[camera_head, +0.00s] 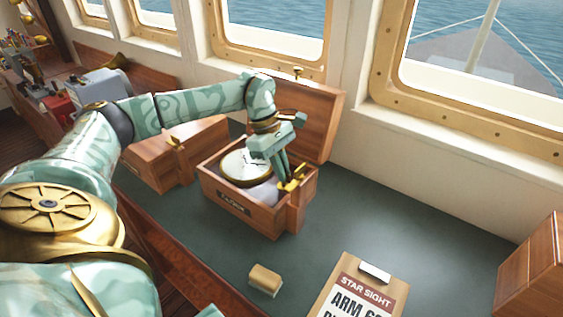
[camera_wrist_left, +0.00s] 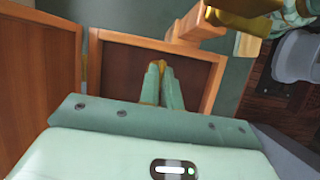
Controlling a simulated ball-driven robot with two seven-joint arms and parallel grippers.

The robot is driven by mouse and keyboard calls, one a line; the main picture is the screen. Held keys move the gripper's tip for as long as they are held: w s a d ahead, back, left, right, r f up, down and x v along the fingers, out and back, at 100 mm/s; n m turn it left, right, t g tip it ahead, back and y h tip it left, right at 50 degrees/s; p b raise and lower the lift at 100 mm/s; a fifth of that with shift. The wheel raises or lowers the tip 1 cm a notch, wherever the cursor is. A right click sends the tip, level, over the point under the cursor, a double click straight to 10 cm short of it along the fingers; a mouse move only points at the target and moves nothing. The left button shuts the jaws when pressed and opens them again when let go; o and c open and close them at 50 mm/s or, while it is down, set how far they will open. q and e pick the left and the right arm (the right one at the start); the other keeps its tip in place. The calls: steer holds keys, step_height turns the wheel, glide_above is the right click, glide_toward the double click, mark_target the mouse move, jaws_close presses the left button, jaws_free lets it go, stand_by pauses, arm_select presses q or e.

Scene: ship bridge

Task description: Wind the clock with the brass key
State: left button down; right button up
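The clock (camera_head: 240,168) is a round white dial with a brass rim, lying face up in an open wooden box (camera_head: 238,208) on the dark green desktop. Its lid (camera_head: 322,125) stands open at the back. My left gripper (camera_head: 287,172) reaches down over the right part of the box, beside the dial. Brass also shows at the fingertips (camera_wrist_left: 158,67) in the left wrist view, above the box's dark interior. The key's lower part is hidden. My right gripper is out of view.
A closed wooden box (camera_head: 155,165) stands to the left. A small tan block (camera_head: 265,279) and a clipboard (camera_head: 335,300) lie in front. Another wooden box (camera_head: 535,270) is at the right edge. The desktop between the clock box and that right box is clear.

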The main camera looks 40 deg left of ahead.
arm_select(q)
steer(key=n+t+p, duration=0.1)
steer(key=n, duration=0.1)
steer(key=n+p, duration=0.1)
steer(key=n, duration=0.1)
steer(key=shift+s+r+n+t, duration=0.15)
steer(key=shift+n+t, duration=0.15)
steer(key=shift+t, duration=0.1)
steer(key=n+p, duration=0.1)
steer(key=n, duration=0.1)
steer(key=n+t+y+p, duration=0.1)
steer(key=n, duration=0.1)
steer(key=shift+d+y, duration=0.1)
steer(key=shift+y, duration=0.2)
steer(key=n+t+y, duration=0.1)
steer(key=n, duration=0.3)
steer(key=n+y, duration=0.1)
steer(key=n, duration=0.1)
steer(key=n+y, duration=0.1)
steer(key=n, duration=0.1)
steer(key=shift+s+d+n, duration=0.1)
steer(key=shift+d+n, duration=0.1)
steer(key=shift+n, duration=0.2)
steer(key=c, duration=1.6)
jaws_free()
steer(key=p+v, duration=0.1)
steer(key=v, duration=1.5)
steer(key=shift+s, duration=0.3)
